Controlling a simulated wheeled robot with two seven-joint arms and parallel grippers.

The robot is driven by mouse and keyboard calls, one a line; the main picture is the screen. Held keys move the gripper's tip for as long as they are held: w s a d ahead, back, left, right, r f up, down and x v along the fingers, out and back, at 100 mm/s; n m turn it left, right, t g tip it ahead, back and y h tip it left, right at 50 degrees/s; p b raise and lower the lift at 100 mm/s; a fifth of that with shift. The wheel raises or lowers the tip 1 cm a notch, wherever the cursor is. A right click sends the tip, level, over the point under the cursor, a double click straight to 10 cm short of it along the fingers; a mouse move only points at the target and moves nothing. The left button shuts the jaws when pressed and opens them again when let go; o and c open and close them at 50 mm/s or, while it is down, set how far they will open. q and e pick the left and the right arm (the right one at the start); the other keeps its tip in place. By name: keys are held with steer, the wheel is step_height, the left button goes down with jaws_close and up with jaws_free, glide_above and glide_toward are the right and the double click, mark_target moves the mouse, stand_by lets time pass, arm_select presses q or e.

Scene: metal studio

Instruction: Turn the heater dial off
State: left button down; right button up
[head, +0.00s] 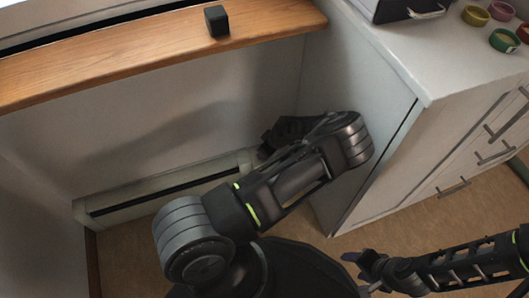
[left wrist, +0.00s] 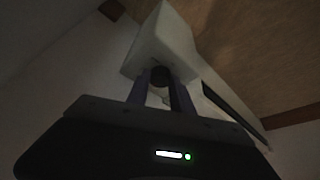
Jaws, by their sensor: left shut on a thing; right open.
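The heater is a long, low white baseboard unit (head: 150,201) along the wall in the head view. Its white end box (left wrist: 163,40) shows in the left wrist view. The dark round heater dial (left wrist: 160,76) is on that box, between the fingertips of my left gripper (left wrist: 161,86), which is shut on it. In the head view my left arm reaches to the heater's right end and hides the dial and the fingertips. My right gripper (head: 366,272) is open and empty at the lower right, well away from the heater.
A white cabinet (head: 385,165) with drawers stands close to the right of my left arm. A wooden sill (head: 120,59) with a black cube (head: 216,21) on it runs above the heater. Several colored bowls (head: 475,16) and a dark case (head: 405,9) are on the cabinet top.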

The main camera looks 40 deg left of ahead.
arm_select(q)
steer(key=shift+w+d+n+g+b, duration=0.15)
steer(key=shift+n+g+b, duration=0.25)
steer(key=shift+n+b, duration=0.7)
arm_select(e)
steer(key=shift+w+d+f, duration=0.1)
steer(key=shift+w+f, duration=0.05)
steer(key=shift+f, duration=0.6)
steer(key=shift+w+f, duration=0.1)
steer(key=shift+f, duration=0.6)
arm_select(q)
steer(key=c, duration=1.1)
jaws_free()
steer(key=shift+r+p, duration=1.95)
steer(key=shift+r, duration=3)
arm_select(e)
steer(key=shift+s+a+r, duration=0.1)
steer(key=shift+s+r, duration=0.1)
steer(key=shift+r, duration=0.75)
steer(key=shift+s+a+r, duration=0.1)
steer(key=shift+s+r, duration=0.05)
steer(key=shift+r, duration=0.75)
